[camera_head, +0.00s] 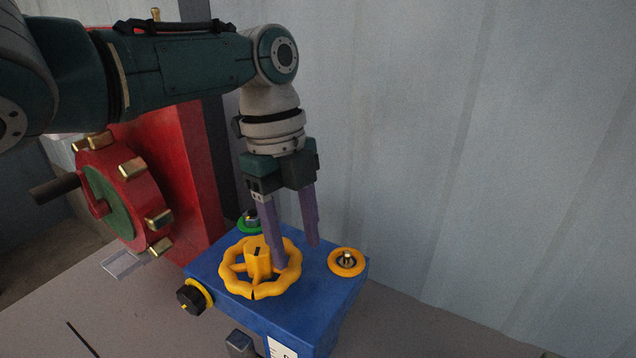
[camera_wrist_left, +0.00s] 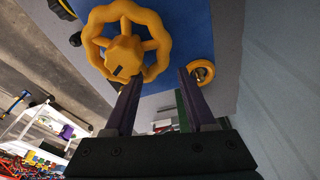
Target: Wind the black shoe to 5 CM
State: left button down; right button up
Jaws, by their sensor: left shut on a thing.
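A yellow handwheel (camera_head: 230,277) with a raised hub lies on top of a blue box (camera_head: 318,288). It also shows in the left wrist view (camera_wrist_left: 96,40). My left gripper (camera_head: 297,254) comes down from above at the wheel's right side, its two purple fingers apart and shut on the wheel rim. In the left wrist view the fingers (camera_wrist_left: 159,76) show at the near rim. A dark block (camera_head: 240,344), possibly the black shoe, sits low at the box's front. A white label (camera_head: 282,348) beside it is cut off, its scale unreadable. My right gripper is not in view.
A yellow ring with a metal stud (camera_head: 346,261) is right of the wheel, a black knob (camera_head: 194,297) at the box's left side and a green ring (camera_head: 248,222) behind. A red machine with a studded wheel (camera_head: 125,195) stands left. A corrugated wall (camera_head: 450,130) closes the back.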

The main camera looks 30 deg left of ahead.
pick_arm(q)
jog(key=a+r+p, duration=0.1)
jog(key=r, duration=0.1)
jog(key=w+a+r+y+p, duration=0.1)
jog(key=a+r+p, duration=0.1)
jog(key=a+r+y+p, duration=0.1)
jog(key=r+p, duration=0.1)
jog(key=shift+w+a+t, duration=0.3)
jog(key=shift+w+t, duration=0.05)
jog(key=shift+t, duration=0.05)
jog(key=shift+f, duration=0.1)
jog(key=shift+d, duration=0.1)
